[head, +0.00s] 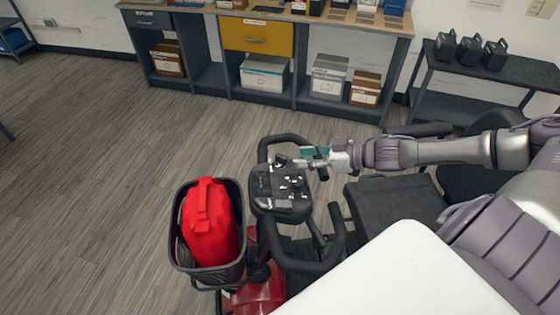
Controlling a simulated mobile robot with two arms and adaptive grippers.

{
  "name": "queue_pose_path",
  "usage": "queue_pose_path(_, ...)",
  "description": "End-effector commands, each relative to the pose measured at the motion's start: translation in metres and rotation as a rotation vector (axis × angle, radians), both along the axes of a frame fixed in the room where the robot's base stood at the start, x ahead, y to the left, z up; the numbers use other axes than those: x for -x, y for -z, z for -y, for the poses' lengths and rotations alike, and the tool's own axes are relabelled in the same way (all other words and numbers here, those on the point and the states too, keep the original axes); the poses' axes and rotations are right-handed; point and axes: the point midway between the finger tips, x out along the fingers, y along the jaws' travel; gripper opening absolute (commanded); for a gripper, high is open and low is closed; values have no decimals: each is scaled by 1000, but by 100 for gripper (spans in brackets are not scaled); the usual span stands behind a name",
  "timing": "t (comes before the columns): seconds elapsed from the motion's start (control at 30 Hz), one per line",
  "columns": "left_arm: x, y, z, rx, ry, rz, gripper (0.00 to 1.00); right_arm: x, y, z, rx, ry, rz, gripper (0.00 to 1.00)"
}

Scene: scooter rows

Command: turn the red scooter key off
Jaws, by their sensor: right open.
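The red scooter (262,297) stands in front of me, with its black handlebar loop and a dark control panel (281,189) in the middle. The panel carries small light marks and knobs; I cannot make out the key for certain at this size. My right gripper (301,163) reaches in from the right, just above the far right edge of the panel. It is open, and I see nothing held in it. Whether its fingers touch anything on the panel is too small to tell. My left gripper is not in view.
A black basket (179,250) with a red bag (208,222) hangs on the scooter's front. A dark seat (385,208) lies right of the handlebar. A workbench (212,82) with boxes and a yellow drawer stands behind. Open floor lies at left.

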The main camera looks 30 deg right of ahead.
Motion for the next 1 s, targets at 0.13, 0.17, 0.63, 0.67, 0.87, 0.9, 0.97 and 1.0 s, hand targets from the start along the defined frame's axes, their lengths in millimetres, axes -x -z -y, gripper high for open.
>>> queue_pose_path(0.13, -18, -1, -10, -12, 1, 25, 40, -14, 4, -10, -1, 0, 5, 42)
queue_pose_path(0.17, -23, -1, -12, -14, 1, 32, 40, -18, 5, -12, -1, -1, 7, 42)
queue_pose_path(0.63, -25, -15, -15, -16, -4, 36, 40, -55, 26, -40, 0, 0, 1, 42)
queue_pose_path(0.67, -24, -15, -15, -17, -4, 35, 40, -56, 26, -41, 0, 0, 0, 42)
queue_pose_path(0.87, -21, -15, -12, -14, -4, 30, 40, -57, 28, -42, 1, 0, 0, 42)
queue_pose_path(0.9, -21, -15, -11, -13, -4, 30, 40, -57, 28, -42, 1, 0, 0, 42)
queue_pose_path(0.97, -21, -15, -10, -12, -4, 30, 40, -57, 28, -42, 1, 0, 0, 42)
queue_pose_path(1.0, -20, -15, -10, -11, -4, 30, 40, -57, 28, -42, 1, 0, 0, 37)
